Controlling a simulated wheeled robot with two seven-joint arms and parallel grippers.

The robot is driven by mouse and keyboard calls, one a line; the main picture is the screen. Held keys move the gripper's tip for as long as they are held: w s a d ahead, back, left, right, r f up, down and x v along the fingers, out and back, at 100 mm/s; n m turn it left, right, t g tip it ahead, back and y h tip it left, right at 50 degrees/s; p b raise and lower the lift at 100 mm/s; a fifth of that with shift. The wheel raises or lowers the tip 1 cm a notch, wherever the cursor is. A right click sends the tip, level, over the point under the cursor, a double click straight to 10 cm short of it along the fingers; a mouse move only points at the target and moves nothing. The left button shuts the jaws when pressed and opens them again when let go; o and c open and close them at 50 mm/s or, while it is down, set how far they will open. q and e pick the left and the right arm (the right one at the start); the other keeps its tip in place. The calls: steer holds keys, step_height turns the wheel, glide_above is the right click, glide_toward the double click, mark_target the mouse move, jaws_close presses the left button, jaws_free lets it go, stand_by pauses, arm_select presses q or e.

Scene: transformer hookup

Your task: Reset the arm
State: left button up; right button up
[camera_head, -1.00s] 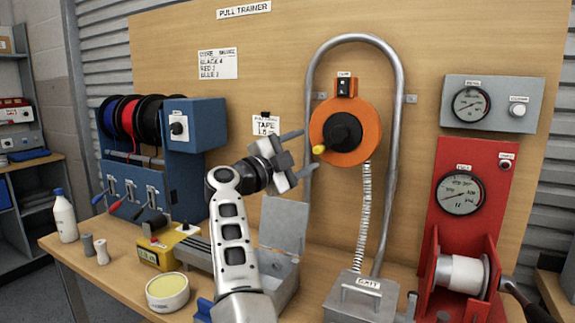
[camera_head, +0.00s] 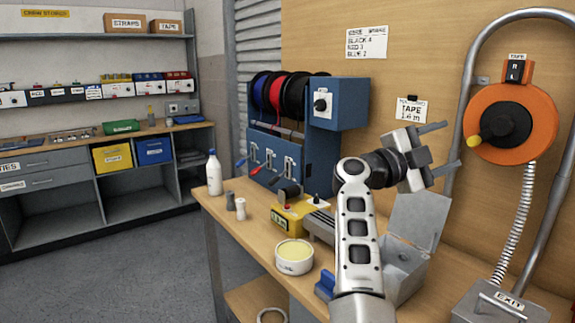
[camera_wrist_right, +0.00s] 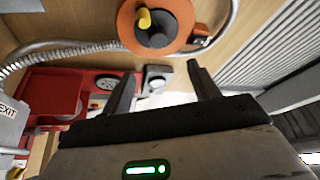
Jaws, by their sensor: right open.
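My right arm rises from the bottom of the head view. Its gripper (camera_head: 441,150) is open and empty, held above the bench in front of the wooden board, left of the orange tape reel (camera_head: 535,125). In the right wrist view the two fingers (camera_wrist_right: 160,85) stand apart with nothing between them. The orange reel with its yellow knob shows above them there. My left gripper is in neither view.
The bench holds a blue spool rack (camera_head: 335,145), a white bottle (camera_head: 214,173), a yellow device (camera_head: 290,222), a tub of yellow paste (camera_head: 294,258) and an open grey box (camera_head: 405,262). Shelving (camera_head: 60,205) stands left, beyond clear floor (camera_head: 130,270).

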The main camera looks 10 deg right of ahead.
arm_select(q)
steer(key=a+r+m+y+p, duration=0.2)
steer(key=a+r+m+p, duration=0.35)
steer(key=p, duration=0.25)
arm_select(e)
steer(key=s+a+f+n+t+y, duration=0.4)
steer(key=s+a+f+n+y, duration=0.2)
steer(key=f+n+y, duration=0.3)
steer(key=s+a+f+n+t+y, duration=0.5)
steer(key=a+f+n+y, duration=0.1)
steer(key=f+n, duration=0.45)
steer(key=s+a+f+n+t+y, duration=0.4)
steer(key=s+a+f+n+y, duration=0.2)
steer(key=f+n+y, duration=0.3)
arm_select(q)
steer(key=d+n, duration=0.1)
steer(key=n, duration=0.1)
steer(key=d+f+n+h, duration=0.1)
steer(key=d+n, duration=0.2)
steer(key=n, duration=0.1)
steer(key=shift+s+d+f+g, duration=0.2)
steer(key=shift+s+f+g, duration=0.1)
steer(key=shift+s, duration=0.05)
arm_select(e)
steer(key=s+a+f+n+g+h, duration=0.1)
steer(key=s+f+n+g, duration=0.2)
steer(key=s+f, duration=0.9)
steer(key=g, duration=0.3)
steer(key=shift+a+g, duration=0.2)
steer(key=shift+g, duration=0.1)
